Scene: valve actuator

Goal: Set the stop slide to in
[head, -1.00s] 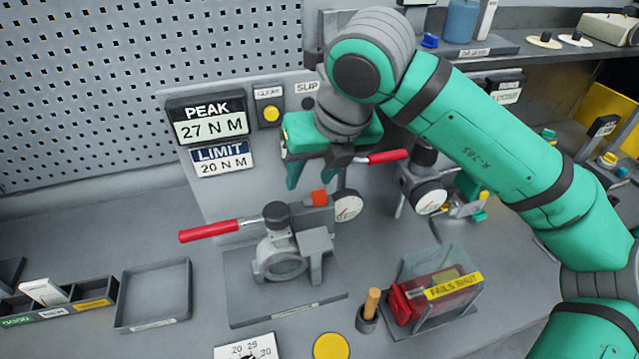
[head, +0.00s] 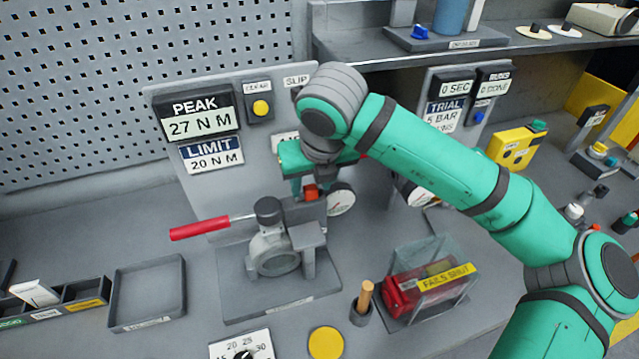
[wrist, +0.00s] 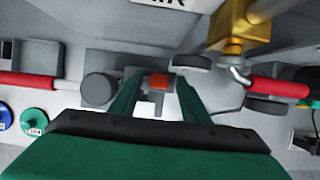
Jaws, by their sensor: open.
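A small orange-red block (head: 311,191) sits at the back of the grey valve fixture (head: 275,255), beside a round dial; I take it for the stop slide, though its label is not readable. My gripper (head: 309,184) is open and points down at the block. In the wrist view the block (wrist: 159,80) shows between the tips of the two green fingers, with gaps at both sides. I cannot tell whether the fingers reach down to its height. The fixture's red-handled lever (head: 200,228) points left. My gripper hides part of the panel behind.
A round dial (head: 341,199) stands close right of the block. The panel with the PEAK display (head: 195,115) rises behind. A clear box with a red part (head: 430,285) and a cup with a wooden handle (head: 362,312) stand at front right. An empty tray (head: 147,290) lies left.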

